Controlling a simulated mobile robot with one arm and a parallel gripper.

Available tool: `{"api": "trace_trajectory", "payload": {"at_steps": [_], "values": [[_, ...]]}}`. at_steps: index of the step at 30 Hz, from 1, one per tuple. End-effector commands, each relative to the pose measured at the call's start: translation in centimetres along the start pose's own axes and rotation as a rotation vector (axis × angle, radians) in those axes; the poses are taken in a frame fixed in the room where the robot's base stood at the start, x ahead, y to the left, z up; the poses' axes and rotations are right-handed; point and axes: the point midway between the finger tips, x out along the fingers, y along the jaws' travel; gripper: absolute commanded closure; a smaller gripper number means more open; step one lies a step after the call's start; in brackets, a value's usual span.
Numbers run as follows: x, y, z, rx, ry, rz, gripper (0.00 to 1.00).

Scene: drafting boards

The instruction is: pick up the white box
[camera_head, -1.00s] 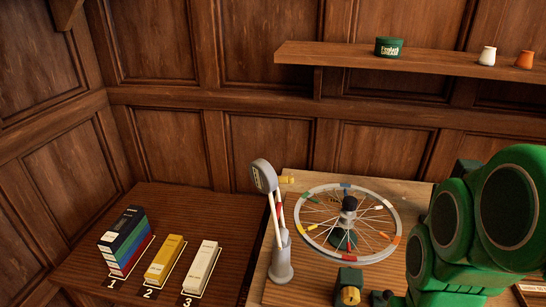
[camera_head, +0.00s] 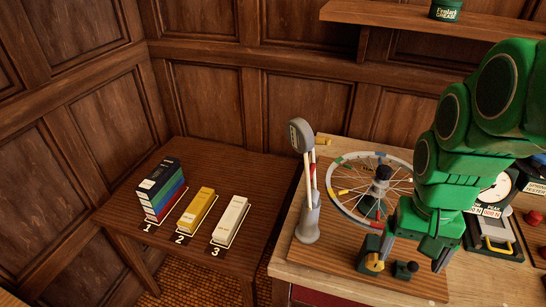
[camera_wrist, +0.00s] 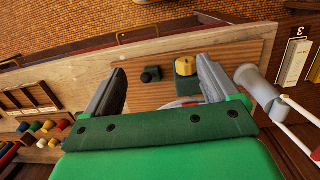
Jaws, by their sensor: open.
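The white box (camera_head: 231,218) lies on the lower brown side table, in the spot marked 3, right of a yellow box (camera_head: 197,210) at spot 2. Part of it also shows at the right edge of the wrist view (camera_wrist: 295,62), upside down beside its number. My gripper (camera_head: 414,252) is over the front of the light wood bench, well to the right of the white box and apart from it. In the wrist view my gripper (camera_wrist: 160,70) is open, with nothing between its fingers.
Colored boxes (camera_head: 161,190) stand at spot 1. A grey post (camera_head: 307,218) with a round head stands on the bench between my gripper and the side table. A spoked wheel (camera_head: 334,198) and a brass-knobbed block (camera_head: 372,261) are near my gripper. A gauge device (camera_head: 493,226) sits right.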

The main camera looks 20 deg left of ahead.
Motion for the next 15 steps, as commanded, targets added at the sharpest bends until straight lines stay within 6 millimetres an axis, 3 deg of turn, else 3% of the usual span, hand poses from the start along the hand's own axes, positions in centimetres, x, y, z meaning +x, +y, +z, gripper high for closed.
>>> {"api": "trace_trajectory", "payload": {"at_steps": [15], "values": [[-0.3, -5.4, -12.7, 0.031, 0.072, 0.015, 0.12]]}}
